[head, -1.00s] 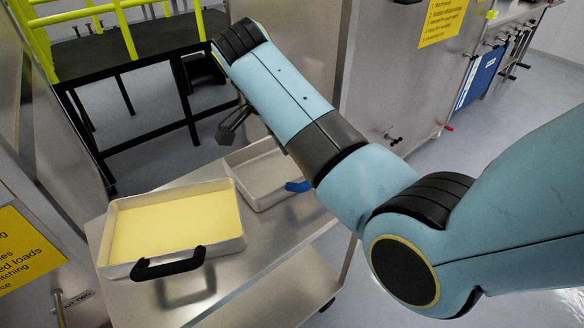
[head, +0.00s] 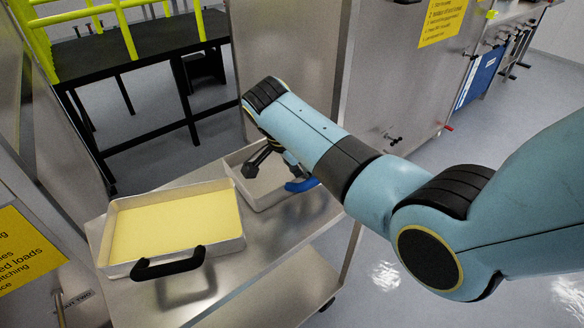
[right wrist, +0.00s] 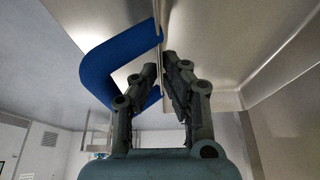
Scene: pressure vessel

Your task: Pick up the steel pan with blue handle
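The steel pan with blue handle (head: 236,162) stands on the cart behind the yellow-filled pan, partly hidden by my right arm. Its blue handle (head: 301,185) points to the right in the head view. My right gripper (head: 251,172) reaches down over the pan. The blue handle (right wrist: 105,65) is left of the fingers, and the pan's metal wall (right wrist: 205,35) is beyond and to the right. My left gripper is not in view.
A pan of yellow material (head: 175,225) with a black handle (head: 168,264) stands close in front on the steel cart (head: 262,262). Steel cabinets (head: 390,90) rise behind. A black platform with yellow rails (head: 125,75) is at the back left.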

